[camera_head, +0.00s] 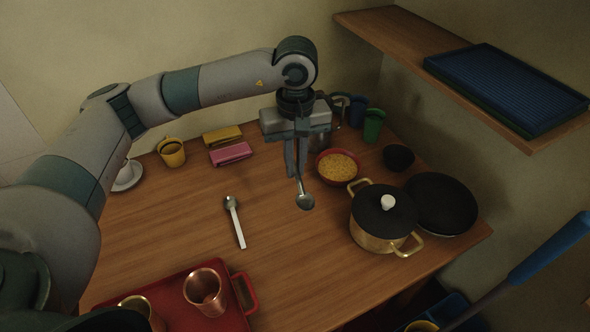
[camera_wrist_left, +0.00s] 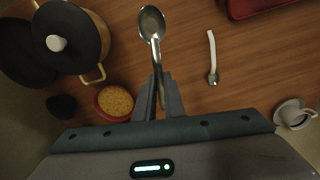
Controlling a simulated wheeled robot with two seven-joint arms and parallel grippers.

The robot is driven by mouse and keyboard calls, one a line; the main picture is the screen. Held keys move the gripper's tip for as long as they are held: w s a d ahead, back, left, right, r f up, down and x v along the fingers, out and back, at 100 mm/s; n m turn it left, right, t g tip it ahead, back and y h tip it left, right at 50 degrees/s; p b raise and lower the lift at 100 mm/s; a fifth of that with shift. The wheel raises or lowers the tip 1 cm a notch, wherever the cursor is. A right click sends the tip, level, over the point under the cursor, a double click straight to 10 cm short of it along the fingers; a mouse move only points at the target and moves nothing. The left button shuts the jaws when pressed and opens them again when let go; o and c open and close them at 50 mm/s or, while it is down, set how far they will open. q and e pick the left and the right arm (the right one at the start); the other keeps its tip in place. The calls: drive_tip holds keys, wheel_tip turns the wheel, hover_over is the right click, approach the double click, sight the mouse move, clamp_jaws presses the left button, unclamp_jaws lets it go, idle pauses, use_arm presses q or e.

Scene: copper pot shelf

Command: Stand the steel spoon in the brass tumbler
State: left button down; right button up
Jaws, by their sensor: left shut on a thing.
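My left gripper (camera_head: 297,172) is shut on the steel spoon (camera_head: 305,201) and holds it above the table. The spoon's bowl hangs below the fingertips; in the left wrist view the spoon (camera_wrist_left: 153,28) points away from the fingers (camera_wrist_left: 159,85). Two metal tumblers stand on the red tray at the front left, well away from the gripper. One is a copper-coloured tumbler (camera_head: 205,292). The other, a more yellowish tumbler (camera_head: 141,306), is partly hidden at its lower end and looks like the brass one. My right gripper is not in view.
A white-handled spoon (camera_head: 236,222) lies on the table between gripper and red tray (camera_head: 241,308). Right of the gripper are a red bowl of yellow food (camera_head: 338,165) and a lidded pot (camera_head: 384,216). Folded cloths (camera_head: 230,153) and a yellow cup (camera_head: 171,152) stand behind.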

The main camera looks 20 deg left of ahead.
use_arm(q)
drive_tip(key=m, duration=0.2)
drive_tip(key=r+m, duration=0.1)
drive_tip(key=m, duration=0.2)
drive_tip(key=w+m, duration=0.1)
drive_tip(key=m, duration=0.1)
drive_tip(key=shift+a+r, duration=0.3)
drive_tip(key=shift+r, duration=0.05)
